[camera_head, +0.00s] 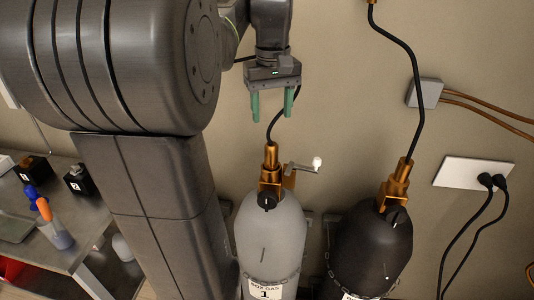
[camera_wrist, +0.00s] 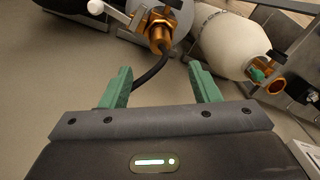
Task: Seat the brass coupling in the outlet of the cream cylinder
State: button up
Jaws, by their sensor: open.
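The brass coupling (camera_head: 270,157) sits upright on the valve of the grey cylinder (camera_head: 268,232) labelled 1, with a black hose (camera_head: 275,126) rising from its top. In the wrist view the coupling (camera_wrist: 159,36) is just beyond my fingertips. The cream cylinder (camera_wrist: 228,42) shows only in the wrist view, beside the grey one; my arm seems to hide it in the head view. Its brass outlet (camera_wrist: 276,87) faces outward and looks empty, near a green knob (camera_wrist: 257,75). My gripper (camera_head: 272,112) is open and empty above the coupling, its green fingers apart (camera_wrist: 160,76).
A crank with a white knob (camera_head: 316,163) sticks out right of the coupling. A dark cylinder (camera_head: 374,250) stands at right with its own brass fitting (camera_head: 397,185) and hose. A bench (camera_head: 85,255) with small bottles is at left. A socket plate (camera_head: 472,172) is on the wall.

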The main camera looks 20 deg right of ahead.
aim_at(271, 144)
notch_tip(271, 144, down, 12)
jog(key=shift+s+f+p, duration=0.1)
jog(key=shift+s+p, duration=0.05)
jog(key=shift+p, duration=0.4)
jog(key=shift+a, duration=0.1)
grip_shut()
